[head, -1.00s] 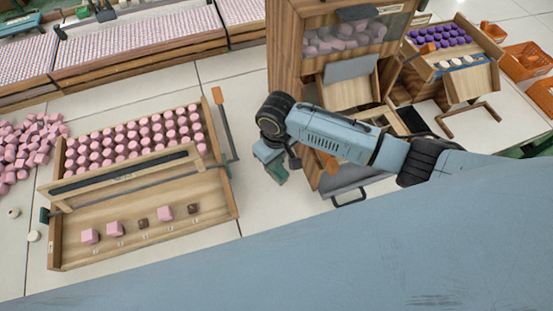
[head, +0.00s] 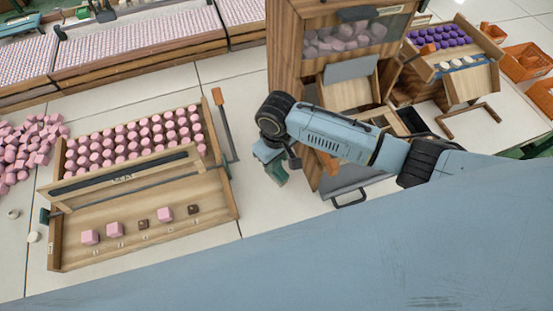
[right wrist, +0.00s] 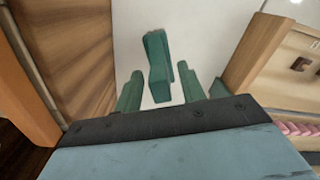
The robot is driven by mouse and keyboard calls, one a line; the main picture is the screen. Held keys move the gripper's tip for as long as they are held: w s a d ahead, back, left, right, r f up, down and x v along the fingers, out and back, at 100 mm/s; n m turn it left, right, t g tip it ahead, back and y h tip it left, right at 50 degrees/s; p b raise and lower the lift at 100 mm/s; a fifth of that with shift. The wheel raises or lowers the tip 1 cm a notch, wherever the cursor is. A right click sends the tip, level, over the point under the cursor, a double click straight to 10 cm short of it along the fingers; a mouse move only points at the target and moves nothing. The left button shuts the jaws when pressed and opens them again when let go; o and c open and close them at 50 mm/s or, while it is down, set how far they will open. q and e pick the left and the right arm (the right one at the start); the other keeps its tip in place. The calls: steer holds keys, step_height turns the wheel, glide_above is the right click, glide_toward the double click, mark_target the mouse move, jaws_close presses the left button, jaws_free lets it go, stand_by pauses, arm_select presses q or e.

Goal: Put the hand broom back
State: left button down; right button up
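My right gripper (head: 272,163) is over the pale surface between that tray and the wooden cabinet, apart from the tool. In the right wrist view its green fingers (right wrist: 174,92) stand apart. Green upright pieces (right wrist: 158,75) show between them; I cannot tell whether they are a stand or gripper parts. My left gripper is out of view.
The wooden cabinet (head: 285,50) with a grey pull-out (head: 345,190) stands right of my gripper. The tray holds rows of pink pieces and several loose cubes. Pink cubes (head: 25,150) are heaped at the left. Orange bins (head: 525,62) stand at the far right.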

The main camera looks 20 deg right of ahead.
step_height(320, 180, up, 11)
steer(key=p, duration=0.1)
steer(key=shift+r, duration=0.15)
stand_by(0.5)
